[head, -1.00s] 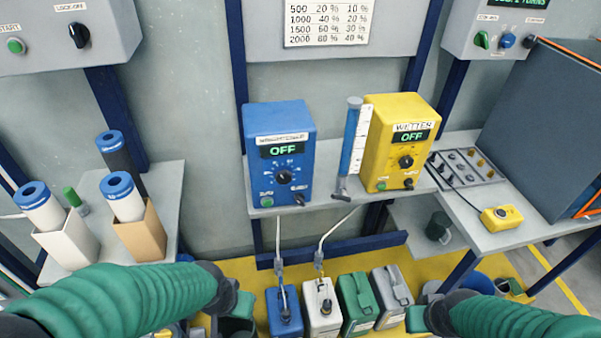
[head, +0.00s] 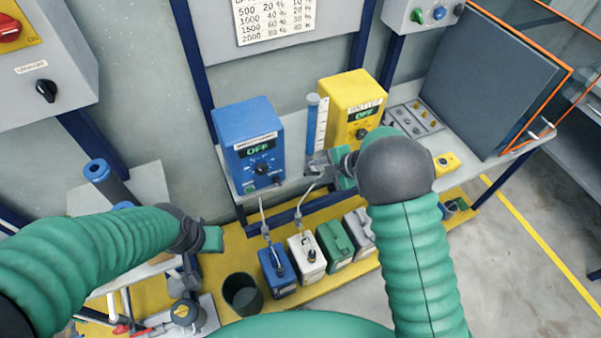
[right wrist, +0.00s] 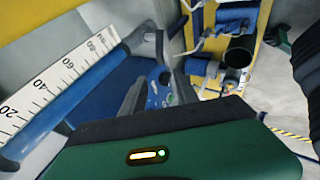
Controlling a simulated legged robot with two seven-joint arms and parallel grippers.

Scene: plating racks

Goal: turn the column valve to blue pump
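The blue pump (head: 249,140) and the yellow pump (head: 352,95) stand on the grey shelf; both displays read OFF. The blue column (head: 311,123) with a white scale stands upright between them. It runs diagonally through the right wrist view (right wrist: 75,95), with a grey piece at its end that looks like the valve (right wrist: 143,38). My right gripper (head: 318,163) is at the column's lower end, fingers apart, close to the valve. Its fingers partly hide the valve; I cannot tell whether they touch it. My left gripper (head: 212,238) hangs low at left, away from the column; its fingers are unclear.
Several canisters, including a blue one (head: 277,270) and a white one (head: 307,257), stand on the yellow floor platform below, with hoses rising from them. A dark bucket (head: 241,293) is to their left. A yellow button box (head: 446,164) sits on the right shelf.

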